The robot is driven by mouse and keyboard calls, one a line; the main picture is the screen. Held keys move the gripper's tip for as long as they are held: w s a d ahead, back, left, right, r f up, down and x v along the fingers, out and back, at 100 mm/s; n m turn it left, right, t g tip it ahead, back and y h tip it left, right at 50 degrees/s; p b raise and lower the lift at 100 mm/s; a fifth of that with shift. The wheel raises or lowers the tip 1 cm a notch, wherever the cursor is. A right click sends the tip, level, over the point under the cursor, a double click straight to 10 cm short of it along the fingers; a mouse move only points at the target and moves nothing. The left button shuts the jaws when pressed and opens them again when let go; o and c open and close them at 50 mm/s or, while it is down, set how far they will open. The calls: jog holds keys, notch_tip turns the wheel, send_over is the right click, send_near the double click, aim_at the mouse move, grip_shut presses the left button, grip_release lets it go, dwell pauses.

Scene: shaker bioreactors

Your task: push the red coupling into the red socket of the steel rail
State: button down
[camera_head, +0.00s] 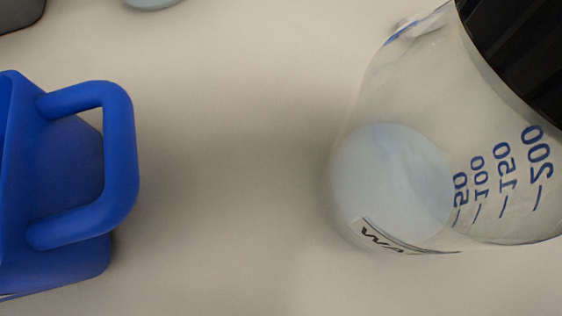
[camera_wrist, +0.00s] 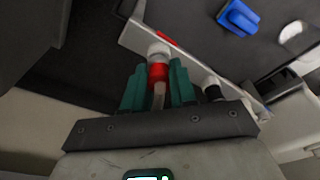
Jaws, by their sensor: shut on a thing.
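In the wrist view, my gripper (camera_wrist: 158,84), with teal fingers, is shut on the red coupling (camera_wrist: 158,73), a red band with a pale tube behind it. A white round piece (camera_wrist: 158,51) sits at the coupling's far end, against or just in front of the steel rail (camera_wrist: 186,60). I cannot tell whether it belongs to the coupling or the rail. The head view shows neither gripper nor rail.
A black coupling with a white end (camera_wrist: 212,88) is at the rail, right of my fingers. A blue container (camera_wrist: 238,18) lies beyond the rail. The head view shows a blue handled container (camera_head: 60,190) and a clear graduated bottle (camera_head: 400,110) with a black cap (camera_head: 520,50).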

jog(key=shift+f, duration=0.4)
jog(key=c, duration=0.8)
grip_release()
jog(key=shift+r, duration=0.1)
jog(key=r+p, duration=0.1)
jog(key=r, duration=0.2)
jog(key=d+r+p, duration=0.1)
jog(key=r+p, duration=0.1)
jog(key=r, duration=0.2)
jog(key=r+p, duration=0.2)
jog(key=r, duration=0.1)
jog(key=shift+s+d+r, duration=0.2)
jog(key=shift+s+r, duration=0.1)
jog(key=shift+s, duration=0.1)
